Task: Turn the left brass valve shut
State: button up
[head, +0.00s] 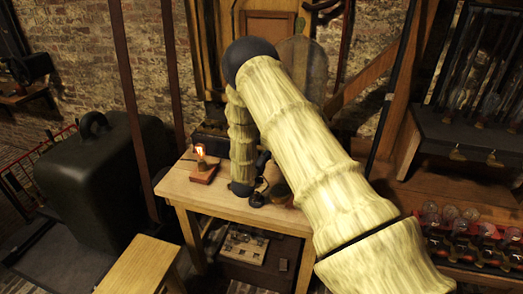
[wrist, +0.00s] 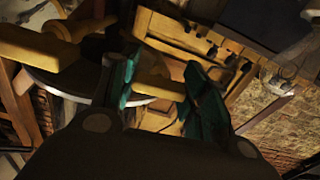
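Two small brass valves hang under the front of the dark shelf at the right of the head view. The left brass valve (head: 457,155) is the nearer to the picture's middle; the right one (head: 494,160) is beside it. Their handle angles are too small to read. My arm reaches over the wooden table, well left of the valves, and its dark end is partly hidden behind my own links. I cannot make out either valve in the wrist view.
A glowing bulb on a wooden block (head: 203,172) stands on the wooden table (head: 215,202). A dark green case (head: 100,185) and a stool (head: 142,266) are at left. Glass jars (head: 455,215) stand in a red rack below the dark shelf (head: 465,133). A wooden brace stands left of the shelf.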

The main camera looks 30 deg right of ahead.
jog(key=shift+f+m+b, duration=0.2)
jog(key=shift+m+b, duration=0.1)
jog(key=shift+b, duration=0.55)
jog(key=shift+c, duration=0.2)
jog(key=shift+r, duration=0.15)
jog(key=o, duration=1)
jog(key=v, duration=1.2)
